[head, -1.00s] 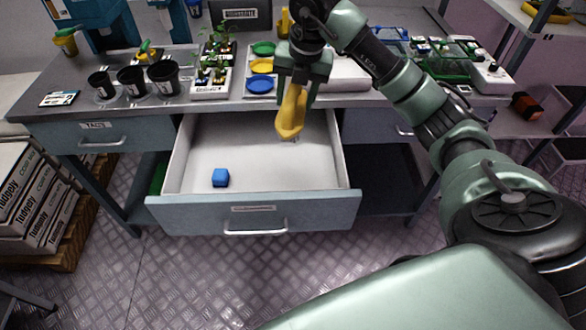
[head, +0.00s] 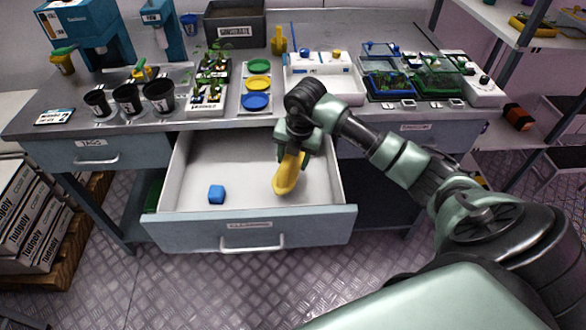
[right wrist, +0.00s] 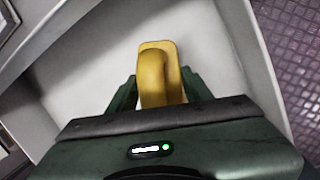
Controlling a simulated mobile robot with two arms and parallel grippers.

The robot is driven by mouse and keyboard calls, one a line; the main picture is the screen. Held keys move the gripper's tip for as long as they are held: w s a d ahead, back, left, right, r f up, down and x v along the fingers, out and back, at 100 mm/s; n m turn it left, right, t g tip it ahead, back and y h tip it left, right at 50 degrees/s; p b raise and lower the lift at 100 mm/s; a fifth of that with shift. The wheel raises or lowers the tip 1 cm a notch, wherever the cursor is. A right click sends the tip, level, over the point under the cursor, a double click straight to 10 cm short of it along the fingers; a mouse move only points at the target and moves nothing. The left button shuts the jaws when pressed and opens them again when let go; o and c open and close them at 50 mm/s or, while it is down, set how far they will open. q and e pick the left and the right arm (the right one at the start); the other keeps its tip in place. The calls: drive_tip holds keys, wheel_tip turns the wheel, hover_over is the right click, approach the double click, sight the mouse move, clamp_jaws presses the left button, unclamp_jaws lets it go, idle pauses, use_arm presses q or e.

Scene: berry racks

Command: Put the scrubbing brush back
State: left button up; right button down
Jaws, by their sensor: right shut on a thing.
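The yellow scrubbing brush (head: 288,174) is held tilted in my right gripper (head: 294,156), which is shut on it. In the head view it is over or inside the right half of the open drawer (head: 250,238) labelled as cleaning; I cannot tell if it touches the drawer floor. In the right wrist view the brush (right wrist: 160,75) shows between the fingers of my right gripper (right wrist: 160,92), with the pale drawer floor behind it. Its bristles are hidden. My left gripper is not in view.
A blue block (head: 216,194) lies in the drawer's left half. The bench top (head: 215,121) above carries black pots (head: 128,98), seedling trays, coloured dishes (head: 257,84) and a white device (head: 325,80). Other drawers (head: 95,152) are shut. Boxes (head: 35,205) are stacked at left.

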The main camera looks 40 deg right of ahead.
sight(293, 170)
drive_tip(key=shift+s+x, duration=0.2)
drive_tip(key=shift+x, duration=0.85)
drive_tip(key=shift+s+x, duration=0.25)
drive_tip(key=shift+x, duration=0.75)
drive_tip(key=shift+f, duration=0.15)
drive_tip(key=shift+f, duration=0.1)
drive_tip(key=c, duration=0.6)
unclamp_jaws()
drive_tip(key=v, duration=1.2)
drive_tip(key=shift+s, duration=0.1)
